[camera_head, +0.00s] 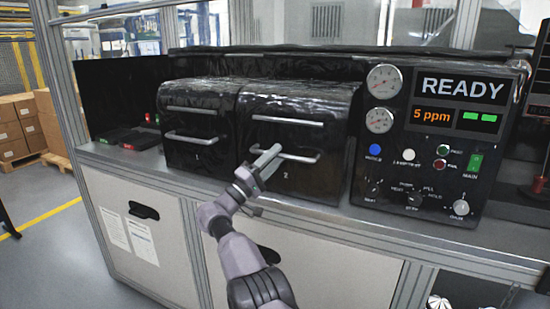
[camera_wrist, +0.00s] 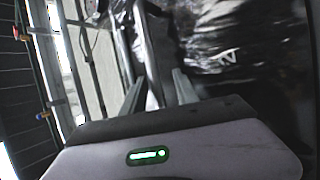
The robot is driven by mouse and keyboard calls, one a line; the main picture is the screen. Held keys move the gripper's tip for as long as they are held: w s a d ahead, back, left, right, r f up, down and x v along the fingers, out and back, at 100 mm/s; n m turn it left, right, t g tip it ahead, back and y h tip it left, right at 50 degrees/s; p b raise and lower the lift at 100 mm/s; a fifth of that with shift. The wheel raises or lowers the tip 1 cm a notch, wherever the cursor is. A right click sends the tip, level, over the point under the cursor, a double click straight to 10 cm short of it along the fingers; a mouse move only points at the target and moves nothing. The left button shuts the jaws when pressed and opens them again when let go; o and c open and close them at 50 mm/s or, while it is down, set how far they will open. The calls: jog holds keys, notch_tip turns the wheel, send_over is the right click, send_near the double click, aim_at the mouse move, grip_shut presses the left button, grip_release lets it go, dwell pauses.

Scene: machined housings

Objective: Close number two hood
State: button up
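The number two hood (camera_head: 298,110) is a glossy black cover on the bench, marked "2" low on its front. It looks lowered, much like the hood marked 1. It has an upper bar and a lower bar handle (camera_head: 302,156). My gripper (camera_head: 268,158) is at the left part of that lower handle. In the wrist view my gripper (camera_wrist: 159,78) has its two fingers apart, with a metal bar (camera_wrist: 152,55) running between them and narrow gaps beside it. Whether the fingers touch the bar is unclear. The "2" mark on the hood (camera_wrist: 240,35) shows to the right.
The number one hood (camera_head: 196,115) stands just left. A control panel (camera_head: 440,140) with gauges and a READY display stands close on the right. The bench edge (camera_head: 400,232) runs below the hoods. Small dark boxes (camera_head: 128,140) with red and green parts lie at left.

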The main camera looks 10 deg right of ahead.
jog(key=shift+a, duration=0.1)
jog(key=p+v, duration=0.3)
jog(key=v, duration=1.4)
jog(key=shift+f, duration=0.1)
